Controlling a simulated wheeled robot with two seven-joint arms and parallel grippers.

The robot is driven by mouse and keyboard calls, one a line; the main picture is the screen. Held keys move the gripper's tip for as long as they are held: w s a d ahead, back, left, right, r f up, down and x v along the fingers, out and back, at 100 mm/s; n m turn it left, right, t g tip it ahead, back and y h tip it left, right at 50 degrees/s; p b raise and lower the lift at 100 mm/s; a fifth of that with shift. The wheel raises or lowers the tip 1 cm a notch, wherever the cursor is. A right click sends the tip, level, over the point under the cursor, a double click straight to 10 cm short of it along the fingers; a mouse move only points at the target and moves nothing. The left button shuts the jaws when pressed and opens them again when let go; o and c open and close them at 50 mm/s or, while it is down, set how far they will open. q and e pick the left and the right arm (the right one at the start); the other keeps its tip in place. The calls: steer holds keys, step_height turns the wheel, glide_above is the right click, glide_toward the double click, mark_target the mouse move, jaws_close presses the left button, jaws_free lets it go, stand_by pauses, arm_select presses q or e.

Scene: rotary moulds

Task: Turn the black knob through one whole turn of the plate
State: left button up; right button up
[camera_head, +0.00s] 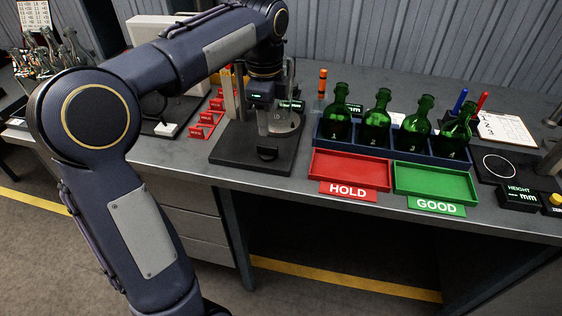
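A measuring stand with a black base (232,157) sits on the grey bench, left of the trays. A small black knob (267,153) is at the front of this base. A round, pale, glassy or metallic part (285,122) shows just above and behind the knob; I cannot tell whether it is the plate. My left arm reaches over from the left, and my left gripper (263,118) points down over the stand, behind and above the knob, apparently apart from it. Its fingers blend with the stand's parts, so their opening is unclear. My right gripper is not in view.
Several green bottles (376,118) stand in a dark blue rack (365,149) on the right. A red HOLD tray (350,170) and green GOOD tray (435,182) lie before it. Red pieces (203,125) lie left of the stand. A HEIGHT display (518,197) is far right.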

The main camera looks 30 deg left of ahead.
mark_target(267, 146)
arm_select(q)
step_height(267, 146, down, 7)
steer(key=shift+a+f+b, duration=0.1)
steer(key=shift+f+b, duration=0.1)
steer(key=shift+b, duration=0.35)
jaws_close()
